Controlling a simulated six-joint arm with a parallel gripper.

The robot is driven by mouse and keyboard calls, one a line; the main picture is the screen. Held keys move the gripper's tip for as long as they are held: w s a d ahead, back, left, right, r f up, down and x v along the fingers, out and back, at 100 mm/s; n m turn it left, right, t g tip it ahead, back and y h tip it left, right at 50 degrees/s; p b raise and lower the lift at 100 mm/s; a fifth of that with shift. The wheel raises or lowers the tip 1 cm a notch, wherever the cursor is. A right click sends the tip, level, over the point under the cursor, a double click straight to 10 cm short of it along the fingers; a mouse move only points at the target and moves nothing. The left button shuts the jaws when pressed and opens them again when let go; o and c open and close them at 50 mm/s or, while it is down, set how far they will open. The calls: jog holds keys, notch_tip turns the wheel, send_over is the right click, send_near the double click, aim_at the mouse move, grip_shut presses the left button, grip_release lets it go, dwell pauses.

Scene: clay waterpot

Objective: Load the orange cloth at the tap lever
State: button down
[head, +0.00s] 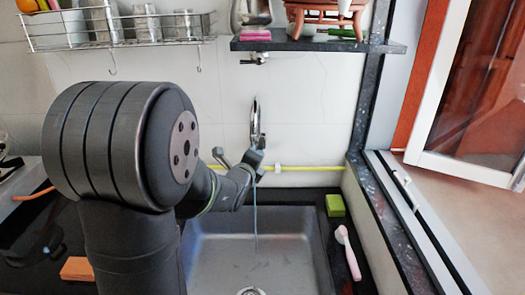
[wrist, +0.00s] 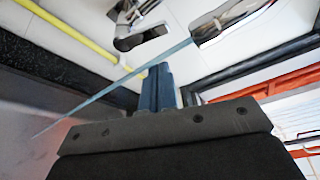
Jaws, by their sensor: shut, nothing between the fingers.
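The chrome tap (head: 255,122) stands out from the back wall above the sink. In the wrist view, the tap spout (wrist: 228,18) pours a thin water stream (wrist: 110,88), and what looks like its lever (wrist: 140,38) is to the left. My gripper (head: 257,158) is by the lower end of the tap in the head view. In the wrist view its blue fingers (wrist: 158,88) are shut and empty, just below the spout and lever; I cannot tell if they touch. A flat orange piece (head: 77,268), perhaps the orange cloth, lies on the dark counter at lower left, partly behind my arm.
The steel sink (head: 300,262) is below the tap. A green sponge (head: 335,205) and a pink-and-white brush (head: 347,252) lie on its right rim. A yellow pipe (head: 310,168) runs along the wall. A dark shelf (head: 315,45) and wire rack (head: 120,42) are above; an open window (head: 470,100) is right.

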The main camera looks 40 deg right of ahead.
aim_at(260, 147)
jog(key=w+a+f+n+g+y, duration=0.2)
jog(key=w+a+f+n+y, duration=0.75)
jog(key=n, duration=1.05)
notch_tip(260, 147, up, 13)
jog(key=n+g+h, duration=0.5)
jog(key=n+h, duration=0.6)
jog(key=n, duration=0.2)
jog(key=s+d+f, duration=0.1)
jog(key=d+f, duration=0.1)
jog(key=d, duration=1.1)
jog(key=shift+s+d+f, duration=0.2)
jog(key=shift+s+f, duration=0.1)
jog(key=shift+s, duration=0.1)
